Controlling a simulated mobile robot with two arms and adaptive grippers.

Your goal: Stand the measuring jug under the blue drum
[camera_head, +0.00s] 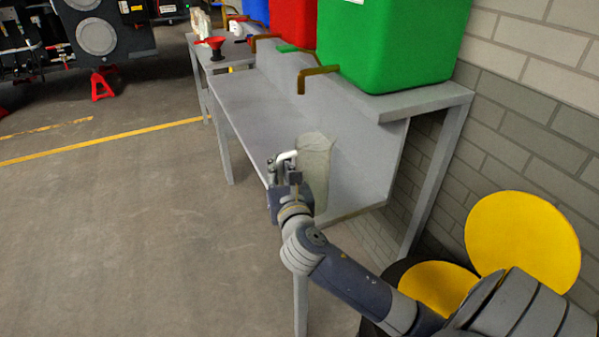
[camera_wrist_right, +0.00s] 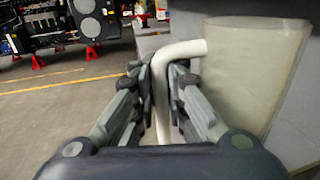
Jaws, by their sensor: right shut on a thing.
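The measuring jug (camera_head: 314,172) is tall, pale and translucent, and looks upright at the near end of the grey bench. My right gripper (camera_head: 286,166) is shut on its white handle, to the left of the jug body. In the right wrist view the handle (camera_wrist_right: 163,85) runs between the fingers (camera_wrist_right: 160,95), with the jug body (camera_wrist_right: 245,75) to the right. I cannot tell whether the jug's base touches the bench. The blue drum (camera_head: 257,10) stands on the raised shelf, farther along and partly cut off by the frame. My left gripper is not in view.
A red drum (camera_head: 292,22) and a green drum (camera_head: 392,40) share the shelf, with brown taps jutting over the bench (camera_head: 250,115). A red funnel (camera_head: 215,43) stands at the far end. Yellow-topped round objects (camera_head: 522,240) are at the lower right.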

